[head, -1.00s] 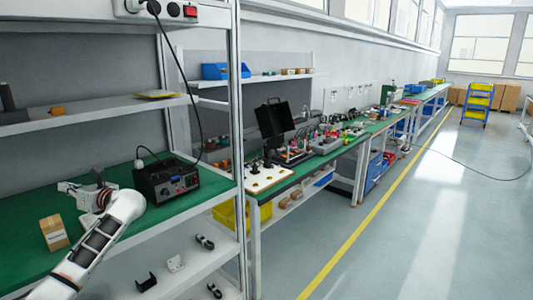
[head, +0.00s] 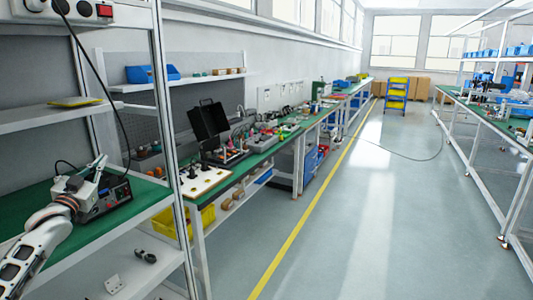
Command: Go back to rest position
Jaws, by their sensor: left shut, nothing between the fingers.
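My left arm comes in from the lower left of the head view. My left gripper (head: 99,163) is shut and empty, in front of a black soldering-type station (head: 112,197) on the green shelf bench (head: 152,192). It covers part of the station; I cannot tell whether they touch. My right gripper is not in view.
A shelf post (head: 170,130) stands just right of the gripper. A cable hangs from the power strip (head: 85,10). Green benches (head: 262,158) run along the left wall, and another bench (head: 490,120) stands at right. The aisle floor (head: 350,220) between them is clear.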

